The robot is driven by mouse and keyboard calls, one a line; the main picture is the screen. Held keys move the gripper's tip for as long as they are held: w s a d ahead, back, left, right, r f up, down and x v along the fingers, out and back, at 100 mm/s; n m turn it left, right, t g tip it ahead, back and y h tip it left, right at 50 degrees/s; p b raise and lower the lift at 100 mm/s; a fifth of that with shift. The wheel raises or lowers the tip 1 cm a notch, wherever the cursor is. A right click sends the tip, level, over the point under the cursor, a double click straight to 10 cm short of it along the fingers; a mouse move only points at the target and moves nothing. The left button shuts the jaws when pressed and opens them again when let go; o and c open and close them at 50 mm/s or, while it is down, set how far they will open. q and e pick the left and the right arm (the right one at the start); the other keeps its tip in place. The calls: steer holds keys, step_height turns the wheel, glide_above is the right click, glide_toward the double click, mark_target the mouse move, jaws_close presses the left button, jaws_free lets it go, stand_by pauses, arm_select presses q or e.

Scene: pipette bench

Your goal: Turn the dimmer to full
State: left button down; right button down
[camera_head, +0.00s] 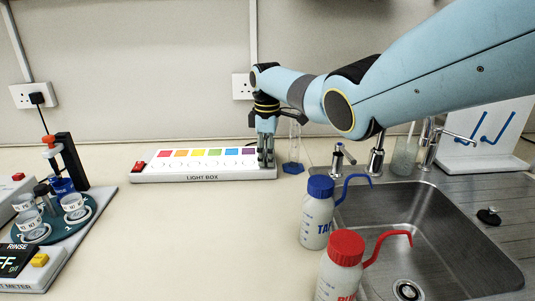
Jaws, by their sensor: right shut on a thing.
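The light box (213,178) is a long white panel at the back of the bench, with a row of coloured squares along its top and a red switch (138,167) at its left end. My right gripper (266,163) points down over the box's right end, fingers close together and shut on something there. The dimmer knob itself is hidden behind the fingers, so its setting cannot be read. My left gripper is not in view.
A glass cylinder with a blue base (293,168) stands just right of the box. A blue-capped bottle (317,213) and a red-capped bottle (340,268) stand by the sink (425,235). A meter with a round cup holder (50,222) is at left. The middle bench is clear.

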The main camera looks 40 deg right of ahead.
steer(key=m+p, duration=0.1)
steer(key=m, duration=0.2)
steer(key=shift+m+p, duration=0.4)
steer(key=shift+m, duration=1.4)
steer(key=c, duration=1.1)
jaws_free()
steer(key=r, duration=1.2)
steer(key=shift+a, duration=0.25)
